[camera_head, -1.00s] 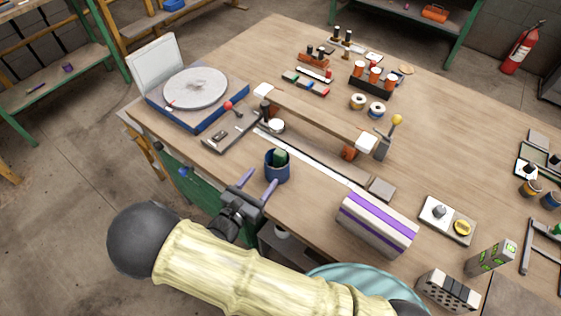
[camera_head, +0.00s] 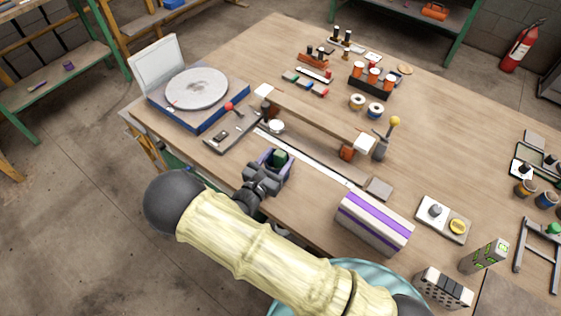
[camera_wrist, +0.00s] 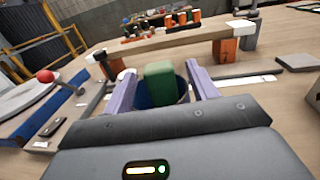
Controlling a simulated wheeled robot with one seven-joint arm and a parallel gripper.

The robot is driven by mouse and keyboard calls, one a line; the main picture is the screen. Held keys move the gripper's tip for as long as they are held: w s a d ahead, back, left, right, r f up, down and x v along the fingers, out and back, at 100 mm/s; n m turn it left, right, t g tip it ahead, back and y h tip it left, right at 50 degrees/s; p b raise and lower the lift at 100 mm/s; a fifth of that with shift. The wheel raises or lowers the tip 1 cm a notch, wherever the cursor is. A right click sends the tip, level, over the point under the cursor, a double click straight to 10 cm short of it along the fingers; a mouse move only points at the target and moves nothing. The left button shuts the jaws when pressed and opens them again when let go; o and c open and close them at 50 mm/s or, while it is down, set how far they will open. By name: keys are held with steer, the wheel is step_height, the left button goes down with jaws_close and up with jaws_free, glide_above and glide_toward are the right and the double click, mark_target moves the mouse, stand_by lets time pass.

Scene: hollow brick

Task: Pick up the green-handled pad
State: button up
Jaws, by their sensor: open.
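The green handle of the pad (camera_head: 279,157) stands up out of a dark blue round cup near the front edge of the workbench. In the wrist view the green handle (camera_wrist: 159,83) is a blocky upright shape between my fingers, with the blue cup (camera_wrist: 174,97) around its lower part. My gripper (camera_head: 276,161) is open, with one purple finger on each side of the cup and handle. It also shows in the wrist view (camera_wrist: 158,79). The fingers do not appear closed on the handle. The pad's lower part is hidden inside the cup.
A raised wooden bar (camera_head: 315,118) on blocks stands just behind the cup. A lever with a red knob (camera_head: 229,106) and a turntable-like disc (camera_head: 196,88) are to the left.

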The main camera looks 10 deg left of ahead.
steer(key=shift+x, duration=0.95)
steer(key=c, duration=1.1)
steer(key=shift+r, duration=0.1)
step_height(320, 180, up, 9)
steer(key=shift+f+b, duration=0.1)
steer(key=shift+b, duration=0.4)
steer(key=shift+s+r, duration=0.15)
steer(key=shift+r, duration=0.35)
